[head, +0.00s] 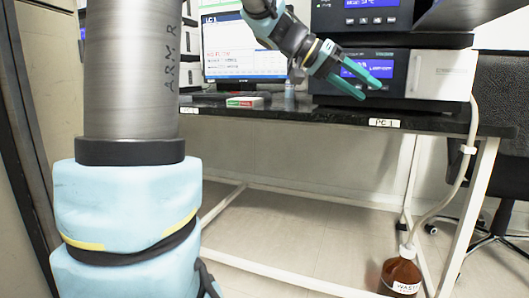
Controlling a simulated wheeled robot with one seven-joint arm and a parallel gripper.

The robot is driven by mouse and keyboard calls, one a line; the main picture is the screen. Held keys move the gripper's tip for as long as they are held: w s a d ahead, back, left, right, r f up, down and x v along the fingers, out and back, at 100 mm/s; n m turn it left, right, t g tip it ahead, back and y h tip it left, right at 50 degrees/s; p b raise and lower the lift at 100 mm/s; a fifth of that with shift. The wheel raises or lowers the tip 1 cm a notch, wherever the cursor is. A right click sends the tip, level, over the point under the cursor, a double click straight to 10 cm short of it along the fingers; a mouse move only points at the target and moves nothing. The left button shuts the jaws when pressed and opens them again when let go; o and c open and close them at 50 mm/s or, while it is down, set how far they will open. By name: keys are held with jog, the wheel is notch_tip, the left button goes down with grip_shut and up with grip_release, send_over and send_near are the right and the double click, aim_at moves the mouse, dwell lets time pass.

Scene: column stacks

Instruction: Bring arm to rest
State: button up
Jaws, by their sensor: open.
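My gripper (370,91) is in the upper middle of the head view. Its two teal fingers are spread apart with nothing between them, and they point to the lower right. It is in the air in front of the lower instrument (435,74) with a lit blue display. My arm's dark and light-blue links come in from the top edge, in front of the monitor.
The black bench top (340,116) carries a monitor (228,50), a small red and green box (244,102), a small bluish bottle (289,96) and stacked instruments. A brown waste bottle (402,277) with a tube stands on the floor at right. A dark chair (500,105) is at the right edge.

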jog(key=a+f+n+t+y+p, duration=0.1)
jog(key=a+f+n+y, duration=0.5)
jog(key=a+f, duration=0.7)
jog(key=s+a+f+n+t+y+p, duration=0.1)
jog(key=s+a+f+n+y, duration=0.15)
jog(key=s+a+f, duration=0.4)
jog(key=s+a+f+n+y+p, duration=0.2)
jog(key=s+a+f+y, duration=0.1)
jog(key=a+f, duration=0.55)
notch_tip(320, 180, up, 38)
jog(key=p, duration=3.7)
jog(key=shift+w+r, duration=0.2)
jog(key=shift+w, duration=0.1)
jog(key=shift+d, duration=0.1)
